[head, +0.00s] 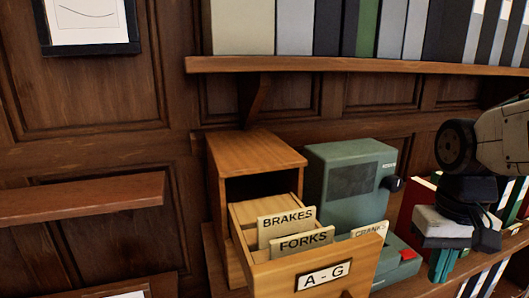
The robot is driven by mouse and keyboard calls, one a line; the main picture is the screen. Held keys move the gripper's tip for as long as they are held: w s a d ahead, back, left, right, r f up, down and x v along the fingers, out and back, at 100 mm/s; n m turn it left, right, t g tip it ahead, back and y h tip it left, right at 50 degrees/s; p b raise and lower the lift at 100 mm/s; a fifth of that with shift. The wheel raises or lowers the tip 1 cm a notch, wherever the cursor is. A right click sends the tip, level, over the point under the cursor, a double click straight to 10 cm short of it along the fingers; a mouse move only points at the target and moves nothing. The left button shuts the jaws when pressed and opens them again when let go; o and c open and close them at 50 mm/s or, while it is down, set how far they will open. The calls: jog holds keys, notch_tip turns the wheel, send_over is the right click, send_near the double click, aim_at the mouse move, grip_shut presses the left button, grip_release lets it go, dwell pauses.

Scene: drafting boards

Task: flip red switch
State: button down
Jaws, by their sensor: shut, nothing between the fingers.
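A small red switch (407,254) sits on the low front base of a green machine (350,190) with a dark screen. The switch is small in the picture, so its exact tilt is hard to tell. My gripper (442,264) points down at the right, with teal fingertips. It is shut and empty. In the picture it is just right of the switch, apart from it. How far apart they are in depth is hard to tell.
An open wooden drawer (320,278) labelled A - G, with BRAKES, FORKS and CRANKS cards, juts out left of the switch. A black knob (394,183) sticks out of the machine's right side. Books stand behind my gripper. A shelf of binders (330,65) runs above.

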jog(key=s+a+r+n+t, duration=0.1)
jog(key=s+a+t, duration=0.1)
jog(key=s, duration=0.5)
jog(key=shift+s+a+r, duration=0.2)
jog(key=shift+s+r, duration=0.05)
jog(key=shift+s, duration=0.1)
jog(key=w+d+r+m, duration=0.1)
jog(key=w+d+m, duration=0.2)
jog(key=w, duration=0.4)
jog(key=w+d+r+m+g+y, duration=0.1)
jog(key=w+d+m, duration=0.2)
jog(key=w+m, duration=0.3)
jog(key=w+d+r+m, duration=0.2)
jog(key=w+m, duration=0.3)
jog(key=w, duration=0.5)
jog(key=shift+d+g+y, duration=0.3)
jog(key=shift+d+g, duration=0.1)
jog(key=shift+d, duration=0.3)
jog(key=shift+w, duration=0.1)
